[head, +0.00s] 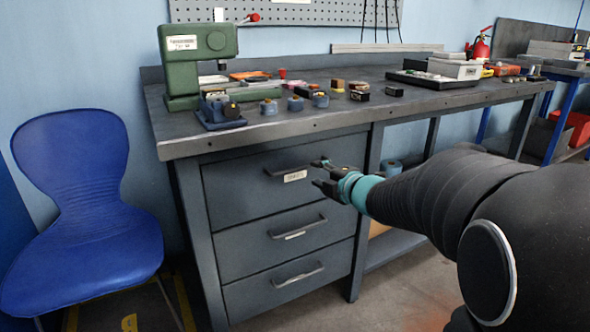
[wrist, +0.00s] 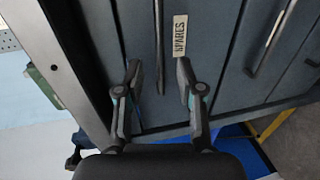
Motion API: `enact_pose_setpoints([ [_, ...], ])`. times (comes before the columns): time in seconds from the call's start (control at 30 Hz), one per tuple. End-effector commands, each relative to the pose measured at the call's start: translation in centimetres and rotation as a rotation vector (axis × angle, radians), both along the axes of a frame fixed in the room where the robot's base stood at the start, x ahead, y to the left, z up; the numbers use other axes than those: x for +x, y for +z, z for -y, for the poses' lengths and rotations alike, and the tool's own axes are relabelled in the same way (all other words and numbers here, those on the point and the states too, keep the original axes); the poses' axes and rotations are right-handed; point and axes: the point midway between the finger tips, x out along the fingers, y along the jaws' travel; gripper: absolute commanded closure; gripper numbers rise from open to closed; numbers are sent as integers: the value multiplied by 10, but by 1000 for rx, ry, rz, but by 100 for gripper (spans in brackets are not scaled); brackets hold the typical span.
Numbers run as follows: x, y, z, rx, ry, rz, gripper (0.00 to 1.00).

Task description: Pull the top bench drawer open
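The top bench drawer (head: 240,190) is a dark grey front, flush with the bench frame and shut. Its bar handle (head: 282,171) lies across the front, with a pale label below it. In the wrist view the handle (wrist: 160,45) runs up the picture beside the label reading SPARES (wrist: 180,37). My gripper (head: 316,173) is open and empty, by the right end of the handle in the head view. In the wrist view my gripper (wrist: 158,66) has one finger on each side of the handle. I cannot tell whether the fingers touch it.
Two lower drawers (head: 300,233) with bar handles are shut. The worktop (head: 350,115) above holds a green press (head: 185,60) and several small parts. A blue chair (head: 80,190) stands left of the bench. Floor (head: 390,295) in front is clear.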

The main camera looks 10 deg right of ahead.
Motion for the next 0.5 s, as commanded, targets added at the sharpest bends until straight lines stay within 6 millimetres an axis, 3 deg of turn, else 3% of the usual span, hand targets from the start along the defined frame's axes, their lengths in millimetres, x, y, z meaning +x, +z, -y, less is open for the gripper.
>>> enact_pose_setpoints([
  [0.2,39,-9,-12,2,0,-2,63],
  [0.5,69,-15,-22,0,-1,-1,63],
])
